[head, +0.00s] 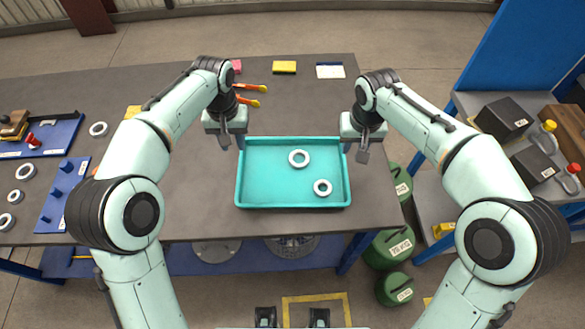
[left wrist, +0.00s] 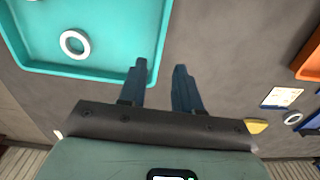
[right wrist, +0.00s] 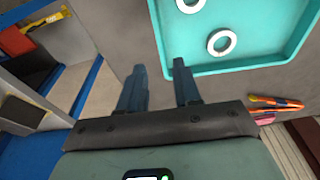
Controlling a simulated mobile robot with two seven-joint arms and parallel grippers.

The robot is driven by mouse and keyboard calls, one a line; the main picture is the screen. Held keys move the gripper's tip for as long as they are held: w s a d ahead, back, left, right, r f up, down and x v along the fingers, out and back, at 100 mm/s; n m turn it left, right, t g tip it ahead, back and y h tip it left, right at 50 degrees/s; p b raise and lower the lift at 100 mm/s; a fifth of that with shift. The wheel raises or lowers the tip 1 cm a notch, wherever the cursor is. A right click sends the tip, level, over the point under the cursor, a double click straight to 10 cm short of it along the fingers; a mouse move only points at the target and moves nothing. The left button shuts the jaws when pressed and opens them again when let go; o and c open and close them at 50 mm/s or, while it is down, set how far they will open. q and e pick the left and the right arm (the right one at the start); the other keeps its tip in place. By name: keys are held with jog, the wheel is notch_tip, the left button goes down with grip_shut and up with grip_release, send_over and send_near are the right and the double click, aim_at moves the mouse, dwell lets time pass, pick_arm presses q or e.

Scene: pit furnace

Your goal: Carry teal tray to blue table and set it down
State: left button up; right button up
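The teal tray (head: 293,205) lies flat on a dark grey tabletop near its front edge, with two white rings (head: 299,158) (head: 322,187) inside. My left gripper (head: 232,143) is at the tray's left side near the far corner. In the left wrist view its open fingers (left wrist: 160,67) lie either side of the tray's rim (left wrist: 163,45). My right gripper (head: 354,151) is at the right side near the far corner. In the right wrist view its open fingers (right wrist: 159,65) also straddle the rim (right wrist: 157,40). Neither grips the rim; finger depth is unclear.
The dark grey table (head: 190,210) has blue legs; no separate blue table is clearly seen. Blue trays with parts (head: 62,195) and loose rings lie left. Orange-handled tools (head: 252,88) lie behind the left gripper. A blue-framed shelf (head: 455,195) and green cylinders (head: 390,247) stand right.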

aim_at(241, 169)
pick_arm(q)
jog(key=shift+s, duration=0.1)
